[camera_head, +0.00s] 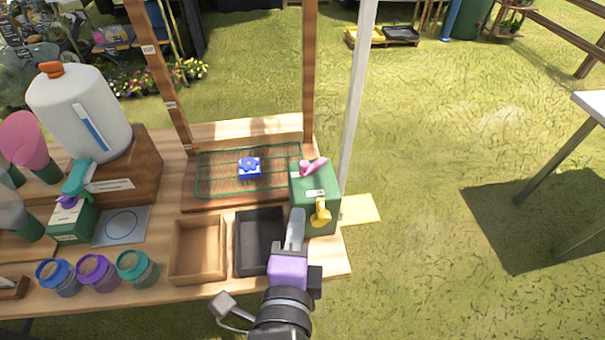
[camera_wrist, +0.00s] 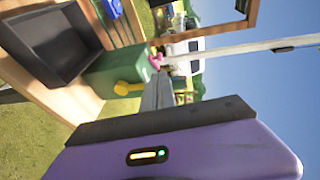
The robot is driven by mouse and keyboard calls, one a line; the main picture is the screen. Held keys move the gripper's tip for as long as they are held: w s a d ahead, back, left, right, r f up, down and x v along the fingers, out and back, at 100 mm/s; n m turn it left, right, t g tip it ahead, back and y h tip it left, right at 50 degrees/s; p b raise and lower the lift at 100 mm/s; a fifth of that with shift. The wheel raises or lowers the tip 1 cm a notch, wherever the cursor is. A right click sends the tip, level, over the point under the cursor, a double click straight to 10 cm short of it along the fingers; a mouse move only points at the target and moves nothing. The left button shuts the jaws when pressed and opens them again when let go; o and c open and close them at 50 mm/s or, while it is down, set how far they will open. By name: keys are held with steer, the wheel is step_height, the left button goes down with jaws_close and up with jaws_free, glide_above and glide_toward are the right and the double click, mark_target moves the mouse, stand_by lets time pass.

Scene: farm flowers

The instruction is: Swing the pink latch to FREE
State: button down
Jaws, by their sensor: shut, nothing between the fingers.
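The pink latch (camera_head: 313,167) sits on top of a green box (camera_head: 326,187) at the right end of the wooden table. It also shows small in the wrist view (camera_wrist: 157,60), just beyond the fingertips. A yellow handle (camera_head: 321,212) is on the box's near face; it shows in the wrist view too (camera_wrist: 126,88). A small white label is on the box, but its words are too small to read. My gripper (camera_head: 296,214) is shut and empty, in front of the box and just left of the yellow handle in the head view, apart from the latch in that view.
A black tray (camera_head: 242,258) and a wooden tray (camera_head: 176,264) lie left of the gripper. A green wire rack (camera_head: 222,188) with a blue item (camera_head: 249,168) is behind them. A white post (camera_head: 357,100) rises behind the box.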

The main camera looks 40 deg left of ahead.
steer(key=p, duration=0.3)
glide_toward(303, 169)
steer(key=x, duration=0.5)
steer(key=shift+w+d+r, duration=0.1)
steer(key=shift+w+r, duration=0.05)
steer(key=shift+r, duration=0.2)
steer(key=shift+x, duration=0.9)
steer(key=shift+a+f+b, duration=0.2)
steer(key=shift+f+b, duration=0.15)
steer(key=shift+b, duration=0.6)
